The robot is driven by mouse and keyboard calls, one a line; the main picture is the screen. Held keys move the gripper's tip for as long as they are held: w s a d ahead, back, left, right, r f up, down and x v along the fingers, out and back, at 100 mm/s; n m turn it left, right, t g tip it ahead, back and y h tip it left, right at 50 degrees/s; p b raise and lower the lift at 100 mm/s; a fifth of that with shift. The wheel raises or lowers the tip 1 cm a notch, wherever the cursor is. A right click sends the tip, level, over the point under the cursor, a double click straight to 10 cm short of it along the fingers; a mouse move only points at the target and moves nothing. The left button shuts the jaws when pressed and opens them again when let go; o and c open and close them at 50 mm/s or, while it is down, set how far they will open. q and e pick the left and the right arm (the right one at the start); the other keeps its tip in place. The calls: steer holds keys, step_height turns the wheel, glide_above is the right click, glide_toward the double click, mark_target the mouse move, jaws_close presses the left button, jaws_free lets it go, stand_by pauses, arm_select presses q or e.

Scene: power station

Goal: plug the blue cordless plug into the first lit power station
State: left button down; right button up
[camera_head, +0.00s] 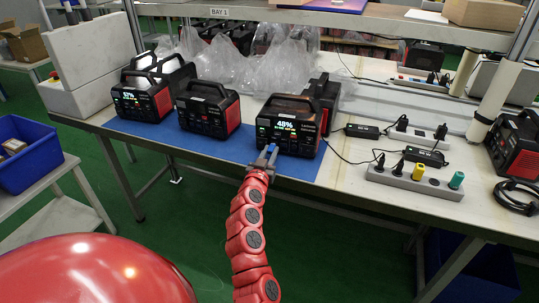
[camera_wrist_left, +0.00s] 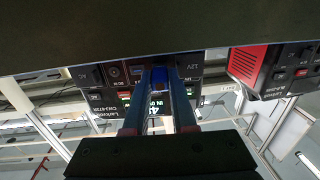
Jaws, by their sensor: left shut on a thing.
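Three power stations stand in a row on a blue mat (camera_head: 165,133). The left one (camera_head: 140,98) has a lit screen, the middle one (camera_head: 207,112) shows a dark screen, and the right one (camera_head: 288,123) is lit and reads 48%. My left gripper (camera_head: 268,155) is shut on the blue plug (camera_wrist_left: 158,76), low in front of the right station. The upside-down left wrist view shows the plug between the fingers, in front of that station's panel (camera_wrist_left: 115,101). I cannot tell whether it touches a socket. My right gripper is out of view.
To the right, a grey power strip (camera_head: 413,181) holds black, yellow and green plugs. Black adapters (camera_head: 425,156) and cables lie near it. Another station (camera_head: 518,145) stands at the right edge. Clear plastic bags (camera_head: 260,65) lie behind the row. A blue bin (camera_head: 28,153) is at left.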

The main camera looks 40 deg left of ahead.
arm_select(q)
steer(key=shift+w+a, duration=0.1)
steer(key=shift+w, duration=0.25)
stand_by(0.6)
steer(key=c, duration=0.7)
jaws_free()
steer(key=shift+o, duration=0.2)
steer(key=shift+s, duration=0.1)
steer(key=shift+s, duration=0.45)
steer(key=v, duration=1.6)
steer(key=shift+d, duration=0.3)
steer(key=shift+f, duration=0.15)
